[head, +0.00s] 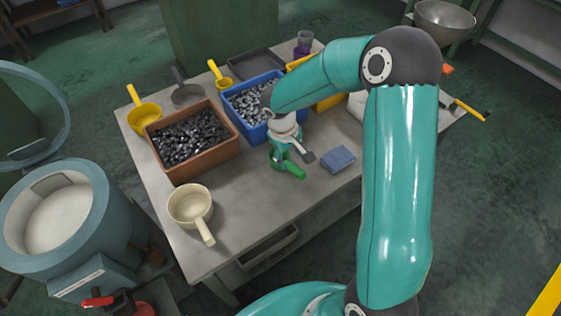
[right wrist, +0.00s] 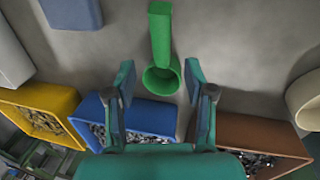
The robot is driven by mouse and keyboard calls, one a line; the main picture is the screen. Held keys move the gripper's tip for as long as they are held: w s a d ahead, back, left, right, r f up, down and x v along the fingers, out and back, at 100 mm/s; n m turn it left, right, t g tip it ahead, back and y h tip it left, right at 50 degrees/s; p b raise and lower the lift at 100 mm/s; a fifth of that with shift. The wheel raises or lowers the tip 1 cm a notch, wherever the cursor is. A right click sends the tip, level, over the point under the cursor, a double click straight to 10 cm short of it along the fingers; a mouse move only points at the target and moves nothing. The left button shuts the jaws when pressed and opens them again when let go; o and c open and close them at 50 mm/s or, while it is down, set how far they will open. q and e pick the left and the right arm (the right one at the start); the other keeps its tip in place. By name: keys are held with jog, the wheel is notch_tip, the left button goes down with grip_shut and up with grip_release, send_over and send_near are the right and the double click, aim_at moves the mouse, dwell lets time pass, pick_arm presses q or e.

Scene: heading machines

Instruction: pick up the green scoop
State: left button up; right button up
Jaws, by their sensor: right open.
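The green scoop (head: 289,168) lies on the grey table, in front of the blue bin, partly hidden by my right gripper (head: 292,157) in the head view. In the right wrist view the scoop (right wrist: 160,45) shows its round bowl near the fingertips and its straight handle pointing away toward the top. My right gripper (right wrist: 158,78) is open, with one finger on each side of the bowl's line. I see no contact, and the fingers look apart from the scoop. My left gripper is not in view.
A blue bin (head: 258,132) and a brown bin (head: 222,167) of metal pieces stand behind and left. A blue block (head: 338,159) lies right of the scoop. A cream scoop (head: 190,204) sits at the front left. Table between cream and green scoops is clear.

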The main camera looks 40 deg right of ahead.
aim_at(293, 167)
jog(key=shift+s+d+f+p, duration=0.15)
jog(key=shift+f+p, duration=0.05)
jog(key=shift+f, duration=0.95)
jog(key=shift+s+d+f+p, duration=0.15)
jog(key=shift+d+f+p, duration=0.05)
jog(key=shift+f, duration=0.95)
jog(key=shift+s+d+f+p, duration=0.15)
jog(key=shift+f+p, duration=0.05)
jog(key=shift+f, duration=0.95)
grip_shut()
